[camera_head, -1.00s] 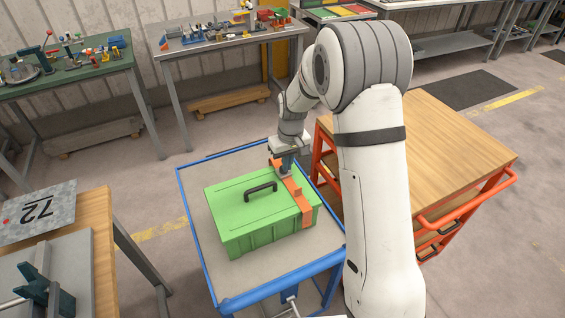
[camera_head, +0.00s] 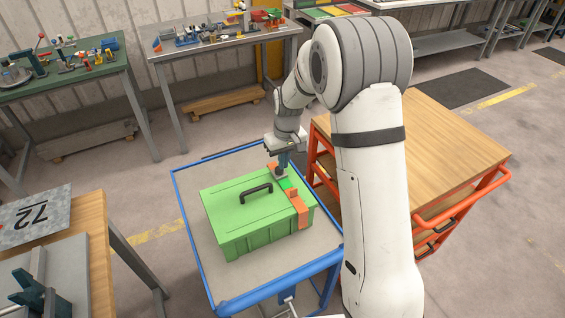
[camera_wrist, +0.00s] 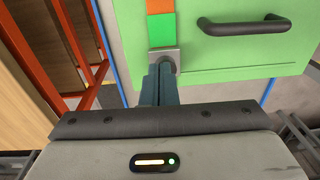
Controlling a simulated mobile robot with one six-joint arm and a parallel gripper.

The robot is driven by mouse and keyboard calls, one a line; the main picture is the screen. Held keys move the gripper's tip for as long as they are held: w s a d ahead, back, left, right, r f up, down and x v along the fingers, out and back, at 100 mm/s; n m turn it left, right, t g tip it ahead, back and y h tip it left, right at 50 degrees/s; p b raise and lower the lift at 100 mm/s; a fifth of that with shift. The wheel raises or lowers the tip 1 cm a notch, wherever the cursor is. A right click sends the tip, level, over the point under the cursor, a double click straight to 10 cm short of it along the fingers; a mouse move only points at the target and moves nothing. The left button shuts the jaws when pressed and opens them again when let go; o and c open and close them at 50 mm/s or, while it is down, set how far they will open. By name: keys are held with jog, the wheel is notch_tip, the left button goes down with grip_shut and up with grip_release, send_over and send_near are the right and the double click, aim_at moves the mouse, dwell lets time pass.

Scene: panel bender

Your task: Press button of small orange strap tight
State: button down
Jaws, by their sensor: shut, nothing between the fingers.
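A green toolbox (camera_head: 240,215) with a dark handle (camera_head: 257,191) sits on a blue-framed cart. An orange strap (camera_head: 301,210) runs over the right part of its lid, and one section of it (camera_head: 288,184) is bright green. In the wrist view the strap's orange end (camera_wrist: 160,6) and green section (camera_wrist: 161,30) lead to a grey metal buckle (camera_wrist: 165,57) with a round button. My gripper (camera_head: 282,173) is shut and empty. It points down at the buckle, and its fingertips (camera_wrist: 159,74) partly cover the button. Whether they touch it I cannot tell.
The blue cart (camera_head: 187,215) has bare room around the toolbox. An orange-framed wooden cart (camera_head: 452,140) stands close on the right. A wooden bench (camera_head: 92,235) is at the left, and cluttered tables (camera_head: 225,45) stand at the back.

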aim_at(284, 174)
notch_tip(284, 174, up, 5)
jog(key=shift+d+p, duration=0.1)
jog(key=shift+p, duration=0.75)
